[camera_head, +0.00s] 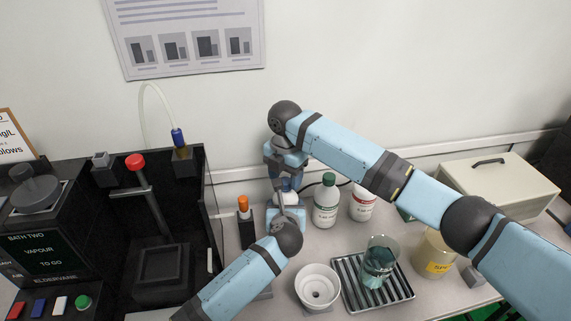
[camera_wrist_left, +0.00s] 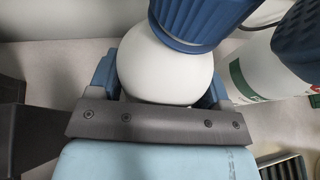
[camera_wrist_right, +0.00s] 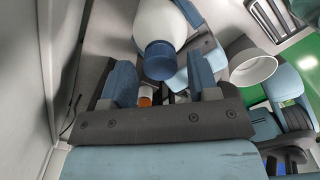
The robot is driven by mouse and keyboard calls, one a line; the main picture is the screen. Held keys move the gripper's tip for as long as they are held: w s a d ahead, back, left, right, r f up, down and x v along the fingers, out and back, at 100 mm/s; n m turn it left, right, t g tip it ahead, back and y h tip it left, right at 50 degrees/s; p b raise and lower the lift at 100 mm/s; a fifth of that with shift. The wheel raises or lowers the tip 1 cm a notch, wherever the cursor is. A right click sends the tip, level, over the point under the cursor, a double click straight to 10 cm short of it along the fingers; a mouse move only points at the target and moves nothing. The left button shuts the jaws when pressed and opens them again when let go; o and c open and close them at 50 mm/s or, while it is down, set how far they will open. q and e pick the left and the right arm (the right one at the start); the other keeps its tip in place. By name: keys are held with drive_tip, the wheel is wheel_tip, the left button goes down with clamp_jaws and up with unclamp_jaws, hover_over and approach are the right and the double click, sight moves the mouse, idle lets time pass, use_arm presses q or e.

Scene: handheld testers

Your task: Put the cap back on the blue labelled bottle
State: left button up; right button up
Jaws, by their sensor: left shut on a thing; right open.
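The white bottle (camera_wrist_left: 160,72) stands between the fingers of my left gripper (camera_head: 285,212), which is shut on its body. It also shows in the right wrist view (camera_wrist_right: 160,20). Its label is hidden from me. The ribbed blue cap (camera_wrist_left: 203,20) is at the top of the bottle, over its neck; I cannot tell whether it is screwed tight. My right gripper (camera_head: 286,178) is above the bottle, pointing down. In the right wrist view its fingers are open and apart, with the blue cap (camera_wrist_right: 160,62) near the gap between them.
A green-capped bottle (camera_head: 326,203) and a red-labelled bottle (camera_head: 362,203) stand close on the right. A white bowl (camera_head: 318,285), a ribbed tray (camera_head: 400,287) with a beaker (camera_head: 379,262), and a yellow-labelled jar (camera_head: 434,250) are nearer. Black equipment (camera_head: 165,240) fills the left.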

drive_tip(key=shift+f, duration=0.45)
drive_tip(key=c, duration=0.9)
drive_tip(key=m, duration=0.3)
drive_tip(key=shift+c, duration=0.3)
drive_tip(key=o, duration=1)
